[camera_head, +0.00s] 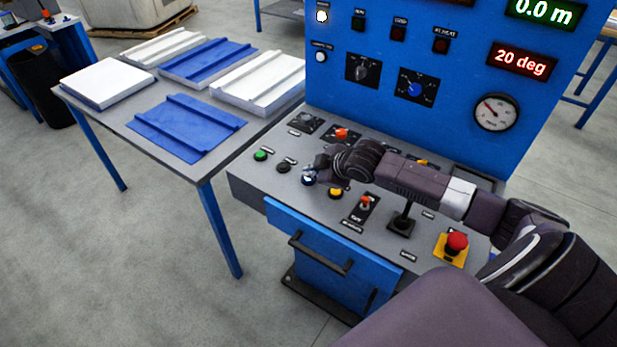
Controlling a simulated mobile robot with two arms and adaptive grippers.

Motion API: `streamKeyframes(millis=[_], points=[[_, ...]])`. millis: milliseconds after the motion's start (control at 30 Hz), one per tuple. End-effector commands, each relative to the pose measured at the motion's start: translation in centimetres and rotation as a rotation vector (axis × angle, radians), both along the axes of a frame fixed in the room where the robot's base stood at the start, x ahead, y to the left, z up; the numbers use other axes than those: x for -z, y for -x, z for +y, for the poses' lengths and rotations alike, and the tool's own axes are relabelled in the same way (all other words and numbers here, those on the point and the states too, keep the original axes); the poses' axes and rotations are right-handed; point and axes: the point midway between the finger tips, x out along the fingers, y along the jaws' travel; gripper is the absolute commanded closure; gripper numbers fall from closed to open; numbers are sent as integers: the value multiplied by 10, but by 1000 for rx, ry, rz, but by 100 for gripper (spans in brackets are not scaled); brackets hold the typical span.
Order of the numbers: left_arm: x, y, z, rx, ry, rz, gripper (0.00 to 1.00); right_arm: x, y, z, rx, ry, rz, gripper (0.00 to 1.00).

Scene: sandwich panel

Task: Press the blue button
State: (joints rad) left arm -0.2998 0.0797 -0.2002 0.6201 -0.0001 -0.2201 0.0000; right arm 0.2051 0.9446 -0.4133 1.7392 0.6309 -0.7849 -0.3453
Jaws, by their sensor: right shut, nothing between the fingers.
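The control console (250,185) has a sloping grey top with several buttons and levers. The fingers partly cover the button. I cannot tell whether they touch it or whether it is pushed in. My left gripper is not in view.
A green button (261,155) is at the left of the row. A red emergency stop (457,242), a joystick (403,220) and a red-tipped lever (366,203) stand below my right arm. A table (200,170) with blue and white panels adjoins the console on the left.

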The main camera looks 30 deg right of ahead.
Motion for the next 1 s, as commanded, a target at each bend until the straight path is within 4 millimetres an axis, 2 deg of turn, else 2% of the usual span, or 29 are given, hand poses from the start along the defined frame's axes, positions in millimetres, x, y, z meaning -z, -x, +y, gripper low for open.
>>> streamKeyframes(millis=[567,1000], points=[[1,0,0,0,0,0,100,8,1,0,-1,0,2,100],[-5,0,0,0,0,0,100,4,1,0,0,0,4,100]])
